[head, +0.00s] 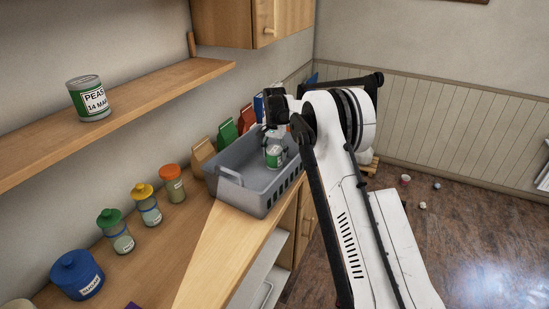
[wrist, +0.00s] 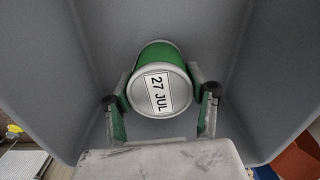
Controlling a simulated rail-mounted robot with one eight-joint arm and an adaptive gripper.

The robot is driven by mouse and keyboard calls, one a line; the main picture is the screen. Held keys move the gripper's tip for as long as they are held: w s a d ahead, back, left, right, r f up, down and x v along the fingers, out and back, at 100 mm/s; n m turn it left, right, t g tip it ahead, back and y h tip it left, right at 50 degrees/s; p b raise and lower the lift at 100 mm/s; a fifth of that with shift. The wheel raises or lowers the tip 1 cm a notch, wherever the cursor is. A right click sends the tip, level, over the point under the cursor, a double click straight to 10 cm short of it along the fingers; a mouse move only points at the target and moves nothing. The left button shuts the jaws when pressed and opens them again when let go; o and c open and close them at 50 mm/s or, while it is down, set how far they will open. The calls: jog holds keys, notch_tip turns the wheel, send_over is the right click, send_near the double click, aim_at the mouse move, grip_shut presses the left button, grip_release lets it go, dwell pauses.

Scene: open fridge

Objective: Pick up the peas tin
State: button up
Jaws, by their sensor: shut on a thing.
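A green and white tin (head: 274,157) is inside the grey basket (head: 236,198); its side label is too small to read. In the wrist view this tin (wrist: 160,88) shows its end, marked "27 JUL", between my fingers. My gripper (wrist: 162,104) is shut on it, one finger on each side. In the head view my gripper (head: 275,138) reaches down into the basket, partly hidden by my arm. I cannot tell whether the tin touches the basket floor. Another tin (head: 88,98), labelled "PEAS 14 MAR", stands upright on the wall shelf, apart from my gripper.
The wall shelf (head: 150,108) runs along the left. Jars with green (head: 115,232), yellow (head: 146,204) and orange (head: 172,183) lids and a blue canister (head: 77,275) stand on the counter. Coloured packets (head: 227,134) stand behind the basket. The basket walls closely surround my gripper.

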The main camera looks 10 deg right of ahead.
notch_tip(320, 180, up, 4)
jog(key=shift+r, duration=0.15)
jog(key=s+a+r+b, duration=0.1)
jog(key=s+a+r, duration=0.5)
jog(key=a, duration=0.4)
jog(key=shift+r, duration=0.35)
jog(key=shift+r, duration=0.1)
